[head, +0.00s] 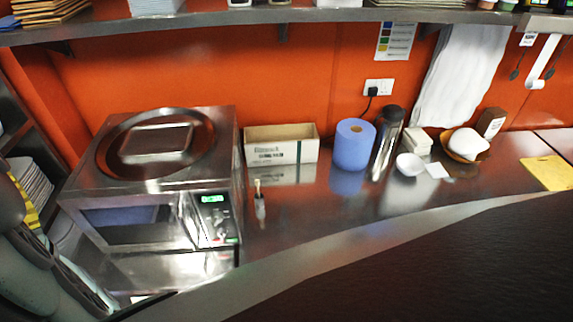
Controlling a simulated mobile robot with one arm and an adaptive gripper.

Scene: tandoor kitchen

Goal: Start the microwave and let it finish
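A steel microwave (222,145) stands on the counter at the left in the head view. Its front has a dark door window (130,218), and the door looks shut. To the right of the door is a control panel (213,215) with a small lit green display (212,198). The display's reading and the button labels are too small to read. Whether anything is inside cannot be told. My gripper is not visible; only grey links that look like my arm show at the left edge, close to the microwave's left side.
A round dark tray (108,150) sits on the microwave. Along the steel counter (300,210) stand a cardboard box (281,152), a blue roll (355,145), a steel flask (387,140) and a white bowl (412,166). A shelf (300,15) runs above. A large dark surface covers the lower right.

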